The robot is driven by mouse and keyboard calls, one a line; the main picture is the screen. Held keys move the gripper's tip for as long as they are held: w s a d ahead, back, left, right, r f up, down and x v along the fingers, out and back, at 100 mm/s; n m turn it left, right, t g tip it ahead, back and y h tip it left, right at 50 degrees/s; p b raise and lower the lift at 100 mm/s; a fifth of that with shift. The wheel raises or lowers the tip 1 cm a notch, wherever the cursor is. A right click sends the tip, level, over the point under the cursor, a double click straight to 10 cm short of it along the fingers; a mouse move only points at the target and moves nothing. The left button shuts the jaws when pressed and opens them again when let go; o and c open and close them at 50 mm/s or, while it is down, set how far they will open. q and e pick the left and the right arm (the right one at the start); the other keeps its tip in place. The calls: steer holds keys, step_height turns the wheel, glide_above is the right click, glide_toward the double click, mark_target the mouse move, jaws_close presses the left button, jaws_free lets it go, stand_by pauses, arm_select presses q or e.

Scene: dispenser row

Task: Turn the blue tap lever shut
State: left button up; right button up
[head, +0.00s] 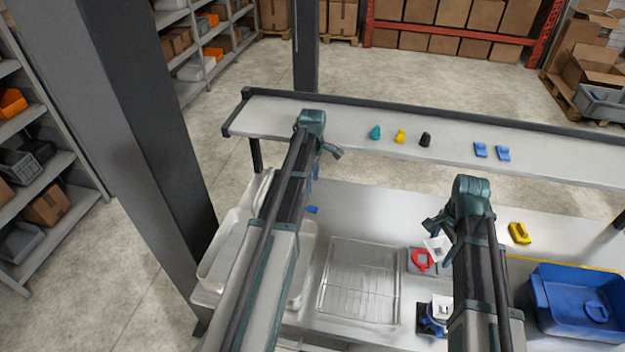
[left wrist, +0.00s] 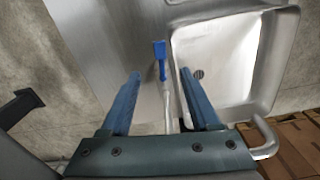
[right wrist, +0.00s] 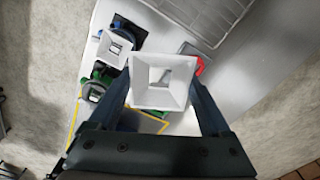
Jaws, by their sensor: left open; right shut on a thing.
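The blue tap lever (head: 312,209) shows just below my left gripper (head: 324,163) in the head view. In the left wrist view the blue lever (left wrist: 160,58) lies between and slightly beyond the tips of the open fingers (left wrist: 159,76), with a gap on both sides. A thin metal tap pipe (left wrist: 167,108) runs from it toward the bottom of the picture. My right gripper (head: 437,232) is shut on a white square funnel (right wrist: 165,80), held above the counter. The funnel (head: 437,249) also shows in the head view. The lever's contact with the fingers is not visible.
A sink basin (left wrist: 262,25) lies right of the lever in the left wrist view. A raised shelf (head: 260,112) behind carries several small coloured pieces. A yellow piece (head: 519,233) lies right.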

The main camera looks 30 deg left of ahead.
arm_select(q)
steer(key=c, duration=0.4)
steer(key=shift+s+f+m+b, duration=0.35)
steer(key=shift+s+m, duration=0.25)
steer(key=shift+m, duration=0.1)
steer(key=c, duration=0.5)
steer(key=s+m+t+b, duration=0.1)
steer(key=s+m, duration=0.1)
steer(key=m, duration=0.2)
steer(key=s+f+m+t+b, duration=0.1)
steer(key=s+m, duration=0.2)
steer(key=m, duration=0.1)
steer(key=s+d+f+m+t+b, duration=0.1)
steer(key=s+m, duration=0.2)
steer(key=m, duration=0.2)
steer(key=shift+s+d+f+t, duration=0.1)
steer(key=shift+s+f+t, duration=0.05)
steer(key=shift+s+t, duration=0.15)
jaws_close()
steer(key=m, duration=0.1)
steer(key=s+m+b, duration=0.1)
steer(key=m, duration=0.1)
steer(key=shift+s+m+t, duration=0.25)
steer(key=shift+m+t, duration=0.05)
steer(key=shift+t, duration=0.1)
